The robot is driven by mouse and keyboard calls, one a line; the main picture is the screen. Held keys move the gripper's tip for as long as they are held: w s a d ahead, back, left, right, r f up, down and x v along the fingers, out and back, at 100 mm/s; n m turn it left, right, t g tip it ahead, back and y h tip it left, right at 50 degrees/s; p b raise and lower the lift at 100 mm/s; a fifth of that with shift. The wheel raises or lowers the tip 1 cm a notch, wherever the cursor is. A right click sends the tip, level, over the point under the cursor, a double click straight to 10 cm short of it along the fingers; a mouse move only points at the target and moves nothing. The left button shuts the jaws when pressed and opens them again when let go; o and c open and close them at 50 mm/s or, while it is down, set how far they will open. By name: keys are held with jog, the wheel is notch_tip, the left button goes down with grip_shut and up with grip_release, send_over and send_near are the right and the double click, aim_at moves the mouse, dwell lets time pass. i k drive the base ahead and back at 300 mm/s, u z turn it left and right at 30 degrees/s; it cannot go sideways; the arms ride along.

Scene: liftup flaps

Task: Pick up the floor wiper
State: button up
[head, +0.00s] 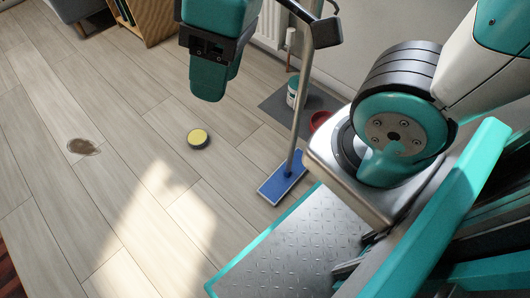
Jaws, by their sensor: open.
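The floor wiper stands upright but slightly tilted, with its flat blue head (282,179) on the wooden floor and its grey pole (302,115) rising to the top edge of the head view. The top of the pole is out of view.
A grey mat (273,102) holds a white container (292,92) and a red bowl (319,121) behind the pole. A radiator (270,24) and wooden shelf (151,22) stand at the back. The left floor is mostly clear.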

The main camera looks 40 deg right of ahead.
aim_at(280, 182)
jog(key=u, duration=0.15)
jog(key=k, duration=1.05)
jog(key=z, duration=0.05)
